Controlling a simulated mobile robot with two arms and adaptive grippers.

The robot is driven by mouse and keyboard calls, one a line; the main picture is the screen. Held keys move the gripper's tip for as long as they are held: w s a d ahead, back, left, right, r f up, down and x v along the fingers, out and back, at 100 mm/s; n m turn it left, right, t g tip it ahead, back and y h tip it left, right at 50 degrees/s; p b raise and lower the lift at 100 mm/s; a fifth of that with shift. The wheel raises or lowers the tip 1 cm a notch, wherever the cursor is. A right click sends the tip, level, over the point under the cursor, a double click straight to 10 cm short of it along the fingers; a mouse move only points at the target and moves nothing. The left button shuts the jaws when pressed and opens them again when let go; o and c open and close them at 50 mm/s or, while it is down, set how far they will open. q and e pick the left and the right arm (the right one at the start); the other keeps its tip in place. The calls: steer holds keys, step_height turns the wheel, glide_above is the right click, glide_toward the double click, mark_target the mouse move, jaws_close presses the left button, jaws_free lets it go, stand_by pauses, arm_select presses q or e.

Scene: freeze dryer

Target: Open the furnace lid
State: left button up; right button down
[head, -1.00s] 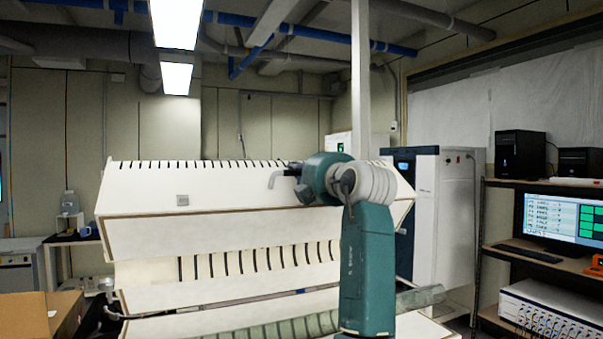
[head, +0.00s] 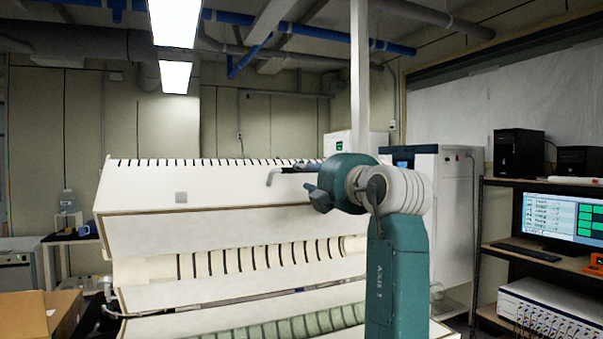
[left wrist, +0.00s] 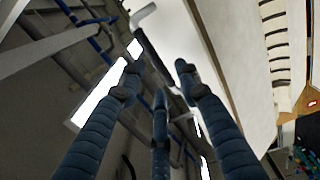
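The furnace lid (head: 230,227) is a long white panel standing raised and tilted above the white furnace body (head: 175,295). An opening with dark slots shows below it. A grey bent handle (head: 272,177) with a dark bar sticks out from the lid; it also shows in the left wrist view (left wrist: 143,14). My left gripper (head: 313,193) is just right of the handle, and its arm hides the lid's right end. In the left wrist view its blue fingers (left wrist: 158,80) are spread, with the handle beyond their tips. They hold nothing that I can see. My right gripper is not in view.
A white cabinet (head: 455,220) stands behind my arm. A shelf at the right holds a monitor (head: 565,218) and a white instrument (head: 550,315). A cardboard box (head: 40,318) is at the lower left. Pipes run under the ceiling.

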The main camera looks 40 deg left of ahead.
arm_select(q)
steer(key=v, duration=0.5)
steer(key=shift+d+r, duration=0.1)
steer(key=shift+r, duration=0.05)
